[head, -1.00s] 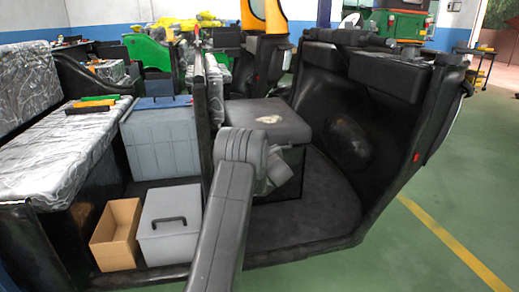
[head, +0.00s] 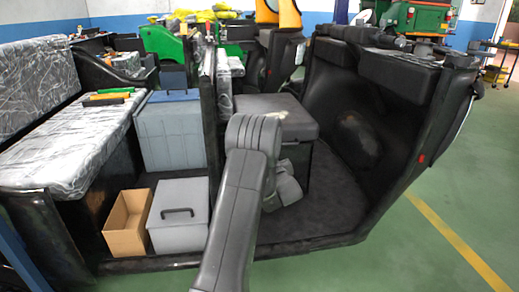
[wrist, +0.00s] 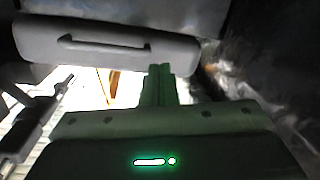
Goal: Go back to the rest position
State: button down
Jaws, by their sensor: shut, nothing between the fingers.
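My gripper (wrist: 160,84) shows in the wrist view, its two dark fingers together with nothing between them. In the head view my arm rises in the middle foreground, and the gripper itself is hidden behind its links. A grey lidded surface with a handle (wrist: 105,45) crosses the top of the wrist view, beyond the fingertips; I cannot tell which box it belongs to. In the head view, a small grey box with a black handle (head: 178,230) stands on the vehicle floor, left of my arm.
An open cardboard box (head: 127,225) stands left of the small grey box. A larger grey-blue box (head: 170,135) is behind them. Coloured tools (head: 110,97) lie on the wrapped seat (head: 65,145). A black seat (head: 268,112) and side panel (head: 385,130) are right. Green floor (head: 430,255) is clear.

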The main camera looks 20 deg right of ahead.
dwell(0.4)
jog(key=w+d+r+b, duration=0.2)
jog(key=w+r, duration=0.1)
jog(key=w, duration=0.4)
jog(key=shift+w, duration=0.4)
jog(key=shift+r, duration=0.15)
